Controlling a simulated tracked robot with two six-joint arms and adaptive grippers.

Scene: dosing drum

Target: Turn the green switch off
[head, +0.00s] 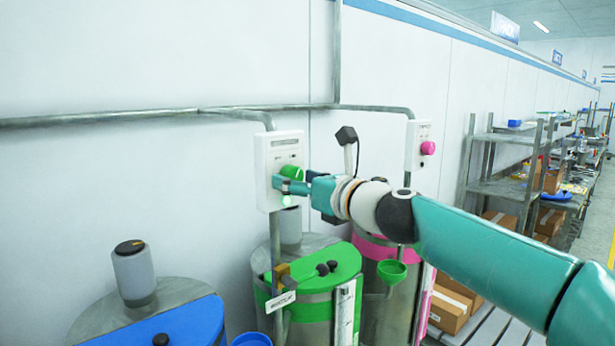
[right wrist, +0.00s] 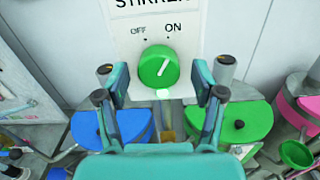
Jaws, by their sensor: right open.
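The green switch (head: 291,172) is a round knob on a white wall box (head: 272,150) above the green-lidded drum. In the right wrist view the knob (right wrist: 158,66) sits under the labels OFF and ON. Its white mark tilts to the upper right, toward ON. My right gripper (head: 283,187) is open at the front of the box. In the right wrist view its two fingers (right wrist: 161,82) stand left and right of the knob, apart from it in the picture. Whether the fingertips reach its depth is hard to tell. My left gripper is out of view.
A pink knob (head: 428,148) sits on another wall box to the right, above a pink-banded drum (head: 380,247). Below are a green drum lid (head: 340,262) and a blue lid (head: 190,325). Metal shelves (head: 500,188) stand at the right.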

